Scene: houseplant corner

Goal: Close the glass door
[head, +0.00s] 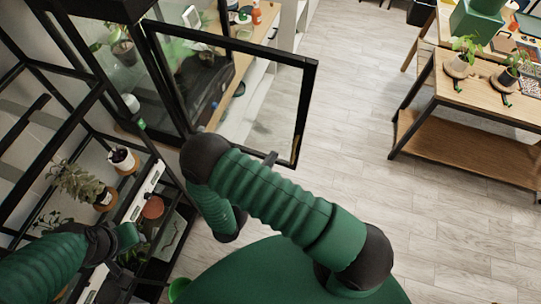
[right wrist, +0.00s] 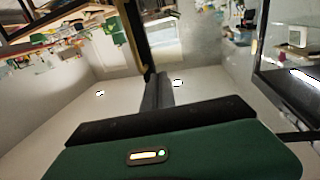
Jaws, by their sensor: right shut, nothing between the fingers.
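The glass door (head: 307,105) is a clear pane in a black frame. It stands open in the head view, swung out from the dark cabinet at the left. My right arm crosses in front of its lower part. The grey fingertips of my right gripper (head: 270,158) show past the arm, by the door's lower free corner; contact cannot be told. In the right wrist view the right gripper's fingers (right wrist: 157,90) are shut and empty, close to a dark upright bar. My left gripper (head: 124,238) is at lower left, near the shelves; its fingers are not clear.
A black shelf rack with potted plants (head: 75,182) stands at the left. A wooden table (head: 470,95) with small plants is at the upper right. The pale wood floor (head: 350,90) between is clear.

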